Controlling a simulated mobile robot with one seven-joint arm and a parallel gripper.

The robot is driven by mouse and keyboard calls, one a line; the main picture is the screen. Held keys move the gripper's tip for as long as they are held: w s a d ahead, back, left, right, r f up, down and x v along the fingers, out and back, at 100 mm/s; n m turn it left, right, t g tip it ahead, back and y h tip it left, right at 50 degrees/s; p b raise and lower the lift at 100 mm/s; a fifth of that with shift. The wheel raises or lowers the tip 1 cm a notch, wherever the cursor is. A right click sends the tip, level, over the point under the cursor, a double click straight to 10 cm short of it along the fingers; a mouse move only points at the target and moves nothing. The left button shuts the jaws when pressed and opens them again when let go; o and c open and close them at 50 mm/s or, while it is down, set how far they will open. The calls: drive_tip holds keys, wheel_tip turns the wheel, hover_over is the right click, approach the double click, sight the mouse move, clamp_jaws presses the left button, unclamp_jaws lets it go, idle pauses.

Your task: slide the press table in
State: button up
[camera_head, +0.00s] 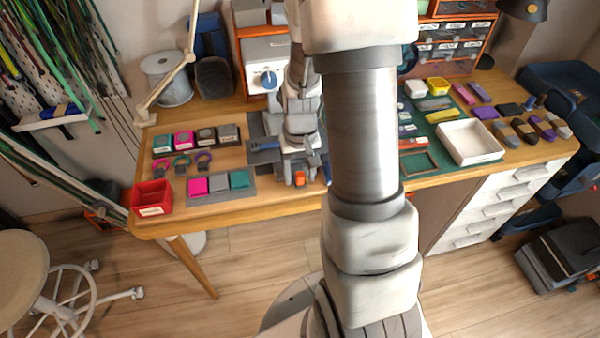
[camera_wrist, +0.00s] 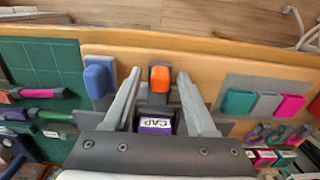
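An orange grip (camera_wrist: 160,77) on a short dark stem, which looks like the handle of the press table, stands between my gripper's fingers (camera_wrist: 159,73) in the wrist view. The fingers are apart, one on each side of the grip, with gaps showing. A purple block labelled CAP (camera_wrist: 155,126) sits behind the grip, between the finger bases. A blue lever handle (camera_wrist: 98,80) stands just left of the left finger. In the head view the orange grip (camera_head: 299,178) shows at my gripper (camera_head: 298,182) near the table's front edge. My arm and gripper hide most of the press.
A grey tray (camera_head: 220,198) with pink, grey and teal blocks lies left of my gripper. A red bin (camera_head: 151,198) stands at the left corner. A green mat (camera_wrist: 45,65) with tools is on the other side. A white tray (camera_head: 469,142) stands farther right.

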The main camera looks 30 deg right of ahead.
clamp_jaws()
